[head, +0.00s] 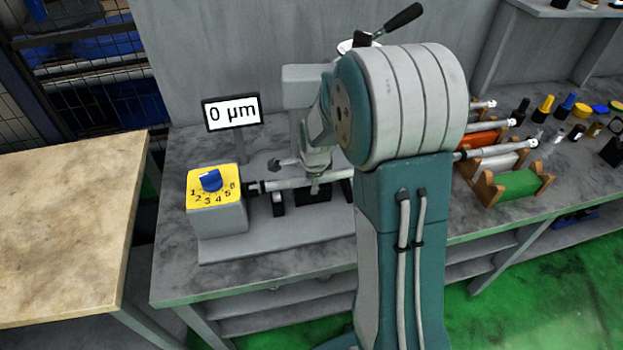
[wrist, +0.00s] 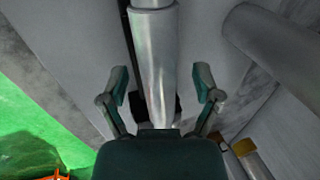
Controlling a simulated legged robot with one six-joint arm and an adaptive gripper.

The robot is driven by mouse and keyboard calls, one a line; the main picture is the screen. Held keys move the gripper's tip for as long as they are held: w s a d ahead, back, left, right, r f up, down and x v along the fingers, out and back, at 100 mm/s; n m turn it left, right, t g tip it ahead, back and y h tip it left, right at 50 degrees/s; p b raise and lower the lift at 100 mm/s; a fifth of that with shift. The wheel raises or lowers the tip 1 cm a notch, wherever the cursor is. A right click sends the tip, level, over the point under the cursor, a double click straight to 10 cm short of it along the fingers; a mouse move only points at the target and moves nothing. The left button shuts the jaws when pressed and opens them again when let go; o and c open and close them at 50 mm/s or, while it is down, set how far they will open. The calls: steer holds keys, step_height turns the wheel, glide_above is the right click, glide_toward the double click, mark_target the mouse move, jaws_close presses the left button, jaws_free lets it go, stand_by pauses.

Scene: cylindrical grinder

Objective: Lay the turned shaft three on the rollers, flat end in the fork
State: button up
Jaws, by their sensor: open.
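A pale metal shaft (head: 290,183) lies level at the grinder, its left end close to the yellow-topped dial box (head: 217,202). I cannot tell which numbered shaft it is, or whether its flat end sits in the fork. In the wrist view the shaft (wrist: 154,60) runs lengthwise between the fingers of my gripper (wrist: 161,76). The fingers are open, one on each side, with visible gaps to the shaft. In the head view my gripper (head: 316,184) is over the shaft, partly hidden by my arm. Dark supports (head: 278,203) show under the shaft; the rollers are not clear.
A display reading 0 µm (head: 233,113) stands behind the dial box. To the right, more shafts lie in orange (head: 478,139), grey (head: 492,163) and green (head: 520,186) cradles, partly behind my arm. Small bottles crowd the bench beyond. A bare tan table (head: 65,220) stands left.

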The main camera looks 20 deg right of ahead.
steer(key=shift+a, duration=0.15)
jaws_close()
steer(key=shift+r, duration=0.15)
